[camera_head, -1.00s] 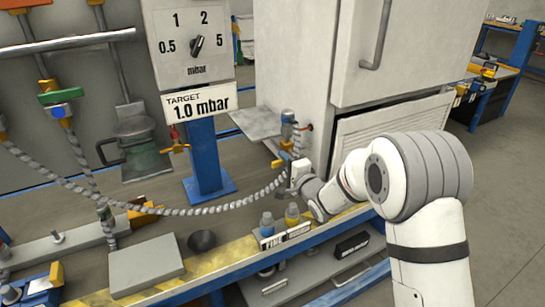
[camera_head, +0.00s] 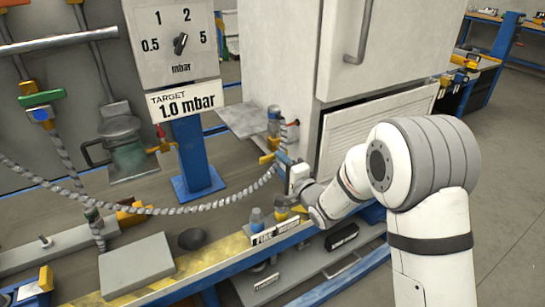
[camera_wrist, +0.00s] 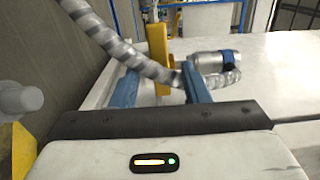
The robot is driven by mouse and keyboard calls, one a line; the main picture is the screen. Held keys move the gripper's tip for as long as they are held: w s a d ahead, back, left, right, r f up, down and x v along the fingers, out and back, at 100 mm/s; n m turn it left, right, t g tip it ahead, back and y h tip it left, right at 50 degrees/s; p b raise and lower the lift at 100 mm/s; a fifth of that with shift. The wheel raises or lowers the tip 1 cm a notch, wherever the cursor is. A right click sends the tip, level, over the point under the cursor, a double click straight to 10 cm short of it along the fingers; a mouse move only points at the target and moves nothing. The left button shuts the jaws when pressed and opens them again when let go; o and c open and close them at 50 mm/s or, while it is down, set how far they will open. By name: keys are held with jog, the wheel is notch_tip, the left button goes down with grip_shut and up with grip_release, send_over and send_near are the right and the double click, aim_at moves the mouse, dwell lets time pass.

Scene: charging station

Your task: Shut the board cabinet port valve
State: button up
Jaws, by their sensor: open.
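The port valve shows as a yellow lever (camera_head: 267,158) low beside the white cabinet (camera_head: 290,70), where the grey braided hose (camera_head: 215,203) ends. In the wrist view the yellow lever (camera_wrist: 158,45) stands upright in the picture, its lower end between my two blue fingers. The hose crosses close to it and hides part of it. A silver and blue cylindrical fitting (camera_wrist: 208,62) lies just right of the lever. My gripper (camera_wrist: 160,87) is open, with the fingers apart on either side of the lever's lower end. I cannot tell whether either finger touches it.
A gauge board (camera_head: 178,42) marked in mbar stands on a blue post left of the cabinet, with a target sign of 1.0 mbar. Small bottles (camera_head: 257,218) stand at the bench's front edge below my gripper. A grey block (camera_head: 137,265) lies at front left.

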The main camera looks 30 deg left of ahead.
jog(key=shift+v, duration=1.55)
jog(key=shift+r, duration=0.1)
jog(key=d+r+n+h+p, duration=0.1)
jog(key=d+r+h+p, duration=0.6)
jog(key=d, duration=0.6)
jog(key=d+r+n+h+p, duration=0.1)
jog(key=d+r+h+p, duration=0.35)
jog(key=d+r, duration=0.65)
jog(key=s+d+r+n+g+h+p, duration=0.1)
jog(key=s+d+r+n+g+p, duration=0.1)
jog(key=s+d, duration=0.6)
jog(key=s+d+r+n+g+h+p, duration=0.2)
jog(key=s+d+r+g+p, duration=0.3)
jog(key=s, duration=1.1)
jog(key=d+r+p, duration=0.1)
jog(key=d+p, duration=0.2)
jog(key=d, duration=0.1)
jog(key=shift+s+d+r+n, duration=0.15)
jog(key=shift+d+r+n, duration=0.15)
jog(key=shift+n, duration=0.1)
jog(key=shift+h, duration=0.25)
jog(key=shift+c, duration=0.3)
